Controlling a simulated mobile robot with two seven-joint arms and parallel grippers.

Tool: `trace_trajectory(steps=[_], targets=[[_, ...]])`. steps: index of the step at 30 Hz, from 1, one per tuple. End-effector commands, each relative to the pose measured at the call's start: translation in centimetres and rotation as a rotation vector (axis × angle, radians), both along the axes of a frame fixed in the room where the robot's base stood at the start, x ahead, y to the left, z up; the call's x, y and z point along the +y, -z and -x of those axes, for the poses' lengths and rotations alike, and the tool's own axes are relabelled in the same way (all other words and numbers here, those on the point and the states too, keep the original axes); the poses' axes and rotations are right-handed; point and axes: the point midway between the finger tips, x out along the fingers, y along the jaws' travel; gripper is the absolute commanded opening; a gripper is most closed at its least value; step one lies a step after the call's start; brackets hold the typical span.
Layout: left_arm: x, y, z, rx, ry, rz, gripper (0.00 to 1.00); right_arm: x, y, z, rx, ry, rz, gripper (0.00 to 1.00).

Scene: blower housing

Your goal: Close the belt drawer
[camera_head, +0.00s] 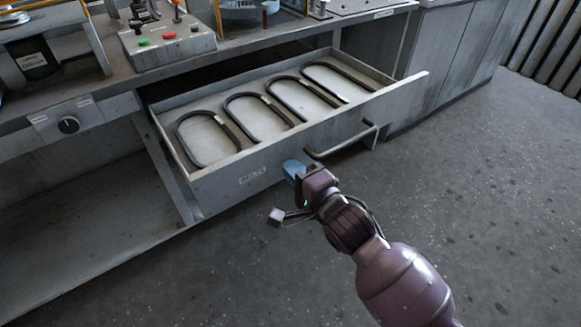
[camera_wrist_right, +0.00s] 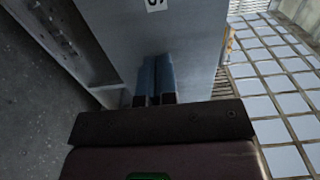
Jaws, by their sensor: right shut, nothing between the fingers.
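The belt drawer (camera_head: 222,186) is pulled out from under the workbench in the head view. It is a grey metal drawer with a label (camera_head: 252,175) on its front and a bar handle (camera_head: 345,142) to the right of the label. Several black belts (camera_head: 258,117) lie in a row inside it. My right gripper (camera_head: 291,168) is shut and empty, with its blue fingers at the drawer front, between label and handle. In the right wrist view the fingers (camera_wrist_right: 155,78) point at the grey drawer front (camera_wrist_right: 185,35); whether they touch it I cannot tell. My left gripper is not in view.
The workbench (camera_head: 115,82) carries a control box (camera_head: 165,38) with green and red buttons. A black knob (camera_head: 68,125) sits on a panel at the left. Grey cabinets (camera_head: 450,50) stand to the right. The floor (camera_head: 490,180) in front is clear.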

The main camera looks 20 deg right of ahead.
Motion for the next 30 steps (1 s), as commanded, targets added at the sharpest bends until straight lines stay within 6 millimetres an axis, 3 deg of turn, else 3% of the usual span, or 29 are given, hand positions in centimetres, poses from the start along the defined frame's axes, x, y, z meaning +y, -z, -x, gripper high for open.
trace_trajectory(steps=[20, 26, 30], targets=[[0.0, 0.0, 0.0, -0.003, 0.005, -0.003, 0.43, 0.4, -0.1, -1.1, -0.002, 0.000, -0.001, 0.00], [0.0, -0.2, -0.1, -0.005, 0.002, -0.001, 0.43, 1.2, -0.3, -3.2, -0.004, 0.001, -0.001, 0.00], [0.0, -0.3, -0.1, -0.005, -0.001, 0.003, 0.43, 2.2, -0.4, -6.0, -0.004, 0.001, -0.004, 0.00]])
